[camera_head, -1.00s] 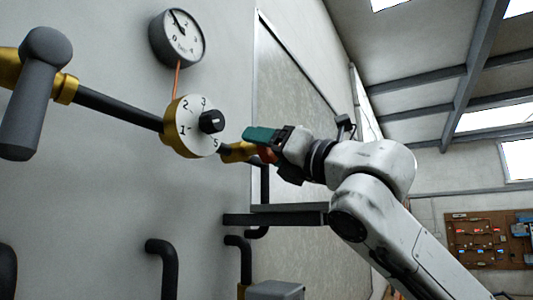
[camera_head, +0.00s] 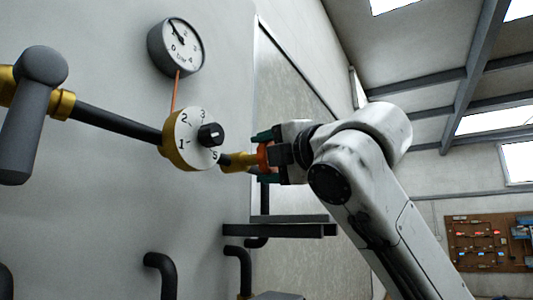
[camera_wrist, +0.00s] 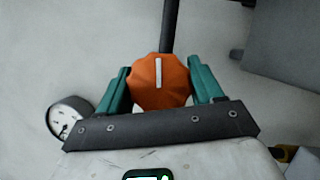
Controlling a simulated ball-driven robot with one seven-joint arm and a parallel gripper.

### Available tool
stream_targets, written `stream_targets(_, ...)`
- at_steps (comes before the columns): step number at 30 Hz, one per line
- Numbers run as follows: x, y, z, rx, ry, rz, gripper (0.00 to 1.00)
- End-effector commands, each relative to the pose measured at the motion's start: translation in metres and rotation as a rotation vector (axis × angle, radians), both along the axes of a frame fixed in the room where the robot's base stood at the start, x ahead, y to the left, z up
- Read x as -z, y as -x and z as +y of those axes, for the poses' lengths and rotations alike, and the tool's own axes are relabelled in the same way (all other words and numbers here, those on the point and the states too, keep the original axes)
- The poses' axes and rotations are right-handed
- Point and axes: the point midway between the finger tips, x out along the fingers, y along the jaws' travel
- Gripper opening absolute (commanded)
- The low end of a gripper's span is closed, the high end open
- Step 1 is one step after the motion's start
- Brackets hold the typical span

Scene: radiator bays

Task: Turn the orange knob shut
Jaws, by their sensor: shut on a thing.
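The orange knob (camera_wrist: 158,88) shows in the wrist view as a faceted disc with a white line across its face, the line running up and down in that picture. My gripper (camera_wrist: 163,84) has its green fingers on both sides of the knob and is shut on it. In the head view the orange knob (camera_head: 263,156) shows at the end of the brass fitting (camera_head: 237,161), partly hidden by my gripper (camera_head: 268,157). The fingertips reach past the knob's sides.
A white dial with numbers and a black centre knob (camera_head: 210,134) sits left of the orange knob. A round gauge (camera_head: 178,46) is above it. A grey lever handle (camera_head: 32,115) is at far left. A dark bracket (camera_head: 280,229) and bent pipes (camera_head: 160,272) lie below.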

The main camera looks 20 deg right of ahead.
Motion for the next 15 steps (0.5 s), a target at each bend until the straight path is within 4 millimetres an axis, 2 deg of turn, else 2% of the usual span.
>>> stream_targets(15, 0.0003, -0.0007, 0.0008, -0.003, -0.399, 0.293, 0.35)
